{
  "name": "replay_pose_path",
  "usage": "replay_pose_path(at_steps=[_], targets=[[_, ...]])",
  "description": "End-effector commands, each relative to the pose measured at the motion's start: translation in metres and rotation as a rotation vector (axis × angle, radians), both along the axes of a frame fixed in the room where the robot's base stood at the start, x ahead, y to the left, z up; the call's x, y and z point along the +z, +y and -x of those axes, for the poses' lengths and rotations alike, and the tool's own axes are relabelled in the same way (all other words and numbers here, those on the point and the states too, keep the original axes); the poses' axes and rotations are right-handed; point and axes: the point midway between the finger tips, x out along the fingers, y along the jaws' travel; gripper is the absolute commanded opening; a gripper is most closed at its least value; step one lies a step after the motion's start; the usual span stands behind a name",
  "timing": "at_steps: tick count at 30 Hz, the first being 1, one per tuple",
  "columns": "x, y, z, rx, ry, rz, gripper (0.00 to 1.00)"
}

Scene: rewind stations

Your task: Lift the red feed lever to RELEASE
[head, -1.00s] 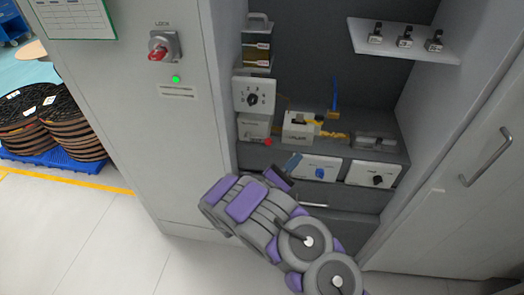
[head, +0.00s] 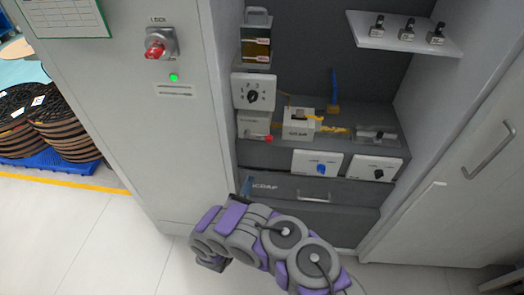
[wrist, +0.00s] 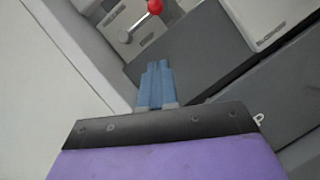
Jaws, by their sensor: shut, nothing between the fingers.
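The red feed lever (head: 268,138) shows in the head view as a red knob on the front right of a small white box (head: 252,124) on the alcove's left side. In the wrist view its red ball knob (wrist: 155,6) sits at the top edge on a short grey rod, partly cut off. My gripper (wrist: 158,66) has its blue fingers shut together and empty, pointing up toward the lever but apart from it. In the head view my gripper (head: 246,184) is below the lever, in front of the drawer's left end. No RELEASE mark is readable.
A drawer with a handle (head: 308,199) lies below the alcove shelf. A blue-knob box (head: 317,162) and a black-knob box (head: 373,168) stand to the right. A red lock switch (head: 155,48) is on the left cabinet. The alcove's left wall is close to my gripper.

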Motion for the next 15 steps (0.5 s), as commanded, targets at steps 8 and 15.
replay_pose_path(at_steps=[8, 15], targets=[[0.007, -0.004, -0.012, -0.004, 0.0, -0.002, 0.0], [0.023, -0.015, -0.048, -0.004, -0.007, -0.001, 0.0]])
